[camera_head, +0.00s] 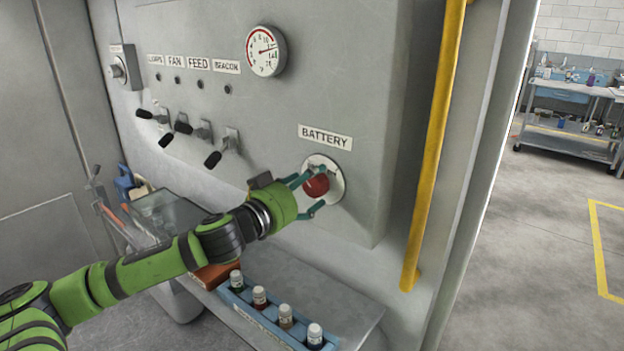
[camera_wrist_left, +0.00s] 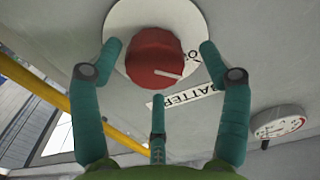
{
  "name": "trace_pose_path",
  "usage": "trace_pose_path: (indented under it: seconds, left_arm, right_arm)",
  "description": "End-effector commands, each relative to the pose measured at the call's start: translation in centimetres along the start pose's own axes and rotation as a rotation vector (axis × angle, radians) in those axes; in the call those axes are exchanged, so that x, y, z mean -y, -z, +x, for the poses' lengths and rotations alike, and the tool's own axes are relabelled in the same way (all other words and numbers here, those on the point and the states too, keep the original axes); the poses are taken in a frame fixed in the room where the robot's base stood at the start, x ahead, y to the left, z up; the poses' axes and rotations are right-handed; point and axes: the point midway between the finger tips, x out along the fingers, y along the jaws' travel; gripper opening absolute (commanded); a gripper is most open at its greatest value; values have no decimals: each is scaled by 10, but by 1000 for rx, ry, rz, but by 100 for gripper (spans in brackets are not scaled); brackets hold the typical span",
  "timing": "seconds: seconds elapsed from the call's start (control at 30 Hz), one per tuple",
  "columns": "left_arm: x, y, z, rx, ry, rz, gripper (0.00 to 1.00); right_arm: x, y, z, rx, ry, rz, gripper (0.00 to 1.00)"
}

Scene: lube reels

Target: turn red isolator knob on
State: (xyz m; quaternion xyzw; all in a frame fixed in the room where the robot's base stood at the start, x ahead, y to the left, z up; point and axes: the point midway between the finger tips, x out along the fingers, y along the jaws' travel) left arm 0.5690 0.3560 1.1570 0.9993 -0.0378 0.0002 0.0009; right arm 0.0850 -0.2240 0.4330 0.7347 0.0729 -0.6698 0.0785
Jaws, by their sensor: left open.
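The red isolator knob (camera_head: 316,185) sits on a round pale plate (camera_head: 337,190) below the BATTERY label (camera_head: 325,137) on the grey panel. In the left wrist view the knob (camera_wrist_left: 155,58) has a white pointer line toward its lower right. My left gripper (camera_head: 309,193) is open at the knob. In the left wrist view its teal fingers (camera_wrist_left: 158,62) stand on either side of the knob, with gaps to it, and a third finger is below. Part of the plate's lettering is hidden by a finger. My right gripper is not in view.
Several black-handled levers (camera_head: 198,130) and a round gauge (camera_head: 266,51) are on the panel. A yellow rail (camera_head: 433,150) runs down its right side. Below, a blue tray (camera_head: 262,325) holds several small bottles on a shelf. Open floor lies at the right.

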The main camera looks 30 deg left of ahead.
Motion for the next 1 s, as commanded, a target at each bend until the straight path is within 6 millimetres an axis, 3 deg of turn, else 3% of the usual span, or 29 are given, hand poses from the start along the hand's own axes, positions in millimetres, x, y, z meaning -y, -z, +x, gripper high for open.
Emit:
trace_pose_path:
  seconds: [0.53,0.57,0.67,0.7,1.0]
  left_arm:
    - [-2,0,12,1,-2,2,76]
    - [-2,0,12,1,-2,2,68]
    - [-2,0,12,1,-2,2,28]
    - [-1,0,12,0,-2,3,23]
    - [0,4,12,-7,0,18,22]
  right_arm:
    - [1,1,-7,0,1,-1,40]
    - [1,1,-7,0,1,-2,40]
    - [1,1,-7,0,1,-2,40]
    - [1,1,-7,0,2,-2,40]
    - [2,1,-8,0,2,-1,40]
